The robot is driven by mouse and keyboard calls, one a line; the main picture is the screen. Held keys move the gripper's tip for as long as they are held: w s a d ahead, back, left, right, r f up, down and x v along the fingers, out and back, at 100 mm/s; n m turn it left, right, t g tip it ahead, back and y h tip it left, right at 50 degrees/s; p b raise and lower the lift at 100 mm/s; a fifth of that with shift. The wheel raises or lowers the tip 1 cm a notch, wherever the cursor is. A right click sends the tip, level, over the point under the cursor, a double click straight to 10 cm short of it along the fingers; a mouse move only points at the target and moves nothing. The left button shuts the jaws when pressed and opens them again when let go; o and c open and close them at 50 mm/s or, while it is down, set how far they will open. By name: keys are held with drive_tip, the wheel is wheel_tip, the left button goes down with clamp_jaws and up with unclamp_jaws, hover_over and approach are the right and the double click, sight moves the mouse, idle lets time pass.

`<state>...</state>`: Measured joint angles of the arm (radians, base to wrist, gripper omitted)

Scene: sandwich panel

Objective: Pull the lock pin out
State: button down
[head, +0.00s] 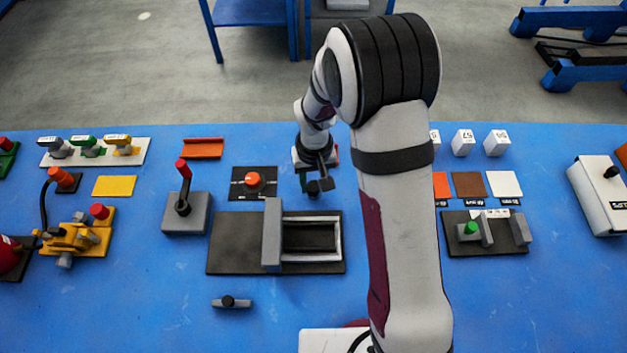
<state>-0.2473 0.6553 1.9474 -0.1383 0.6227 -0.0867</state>
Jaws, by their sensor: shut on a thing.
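My gripper (319,185) is at the middle of the table, just behind the rear right part of a dark base plate (235,243). It points down and is shut on a small dark piece, which looks like the lock pin. The piece is small and partly covered by the fingers, so I cannot tell whether it is still seated in anything. The plate carries an upright grey block (272,235) and a light rectangular frame (312,221) to its right.
An orange button (253,179) on a black plate and a red-topped lever (184,185) stand left of my gripper. A small grey piece with a black knob (229,302) lies in front. A green-knobbed fixture (470,229) is at right. The front left table is clear.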

sight(315, 186)
drive_tip(key=shift+d, duration=0.15)
idle(0.5)
drive_tip(key=shift+r, duration=1.2)
drive_tip(key=c, duration=0.5)
unclamp_jaws()
wheel_tip(315, 186, up, 16)
drive_tip(key=shift+f, duration=0.1)
drive_tip(key=s+d+m, duration=0.3)
drive_tip(key=s, duration=0.8)
drive_tip(key=s+d+m+y, duration=0.1)
drive_tip(key=s+m, duration=0.3)
drive_tip(key=s, duration=0.8)
drive_tip(key=shift+s+d+r+y, duration=0.3)
drive_tip(key=shift+d, duration=0.6)
